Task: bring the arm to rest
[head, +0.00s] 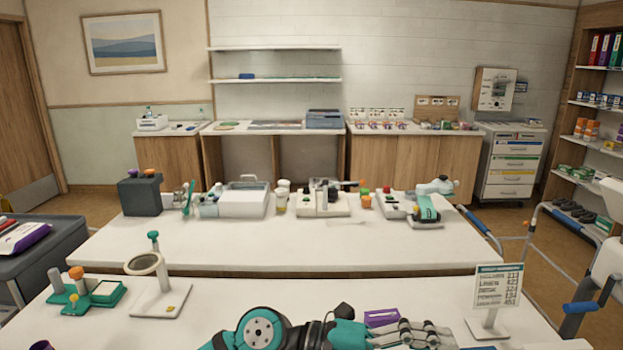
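My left arm lies low along the bottom edge of the head view, over the near white table (222,300). Its gripper (425,335) is at the bottom, right of centre, with its grey jointed fingers pointing right and partly cut off by the frame edge. I cannot tell whether the fingers are open or closed. A purple box (381,317) shows just behind the gripper; I cannot tell whether they touch. My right gripper is not in view.
A sign on a stand (490,305) is right of the gripper. A round mirror-like stand (158,285) and a green-based holder (85,292) stand at left. A second white table (290,240) behind carries several devices. Blue-gripped rails (580,307) stand at right.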

